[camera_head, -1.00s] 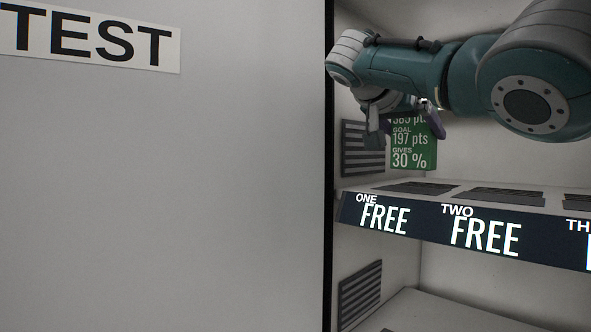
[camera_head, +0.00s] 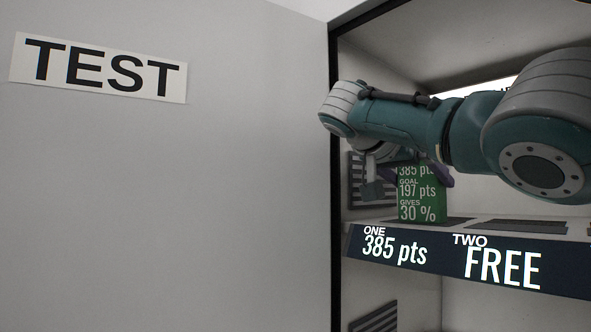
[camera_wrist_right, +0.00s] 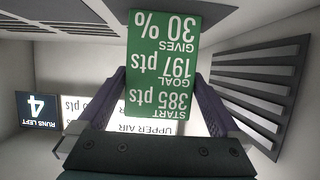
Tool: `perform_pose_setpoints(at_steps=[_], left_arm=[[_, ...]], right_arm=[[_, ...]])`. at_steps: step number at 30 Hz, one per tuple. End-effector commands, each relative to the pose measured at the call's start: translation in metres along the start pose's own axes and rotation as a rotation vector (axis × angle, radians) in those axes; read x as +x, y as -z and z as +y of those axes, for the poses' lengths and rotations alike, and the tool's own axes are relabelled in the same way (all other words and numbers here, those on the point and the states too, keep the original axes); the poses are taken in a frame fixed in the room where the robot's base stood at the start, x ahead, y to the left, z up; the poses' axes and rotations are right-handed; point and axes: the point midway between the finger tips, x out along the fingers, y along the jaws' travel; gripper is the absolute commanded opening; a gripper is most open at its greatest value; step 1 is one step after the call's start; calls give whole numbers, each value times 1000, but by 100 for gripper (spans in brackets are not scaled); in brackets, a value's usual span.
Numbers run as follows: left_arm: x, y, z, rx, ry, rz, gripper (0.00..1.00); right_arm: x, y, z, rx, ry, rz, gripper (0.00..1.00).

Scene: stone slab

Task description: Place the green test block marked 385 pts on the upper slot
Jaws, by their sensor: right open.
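The green test block (camera_head: 421,200) with white print, reading 385 pts, 197 pts and 30 %, stands upright on the shelf at slot ONE (camera_head: 395,247), whose label reads 385 pts. My right gripper (camera_head: 408,182) is around the block's upper part, with its jaws open. In the right wrist view the block (camera_wrist_right: 162,60) appears upside down between the two purple fingers (camera_wrist_right: 166,100). My right arm hides the block's top in the head view. My left gripper is not in view.
Slot TWO (camera_head: 502,268) to the right reads FREE and its dark pad (camera_head: 515,226) is bare. A large white panel with a TEST sign (camera_head: 100,68) fills the left. A vented side wall (camera_head: 368,180) is close to the gripper. A RUNS LEFT 4 display (camera_wrist_right: 38,111) shows in the wrist view.

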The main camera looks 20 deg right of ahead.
Motion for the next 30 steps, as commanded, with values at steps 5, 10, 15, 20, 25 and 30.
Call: perform_pose_setpoints(at_steps=[5,10,15,20,25,30], left_arm=[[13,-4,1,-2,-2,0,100],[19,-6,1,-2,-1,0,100],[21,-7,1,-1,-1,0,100],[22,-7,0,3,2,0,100],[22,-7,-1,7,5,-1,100],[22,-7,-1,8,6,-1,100]], right_arm=[[-37,-4,-1,2,8,0,100],[-75,-2,-1,1,6,0,100],[-100,-1,0,1,3,0,100],[-109,-1,0,-1,1,-1,100],[-105,-25,-8,-65,35,-25,100],[-95,-120,-27,-308,177,-133,100]])
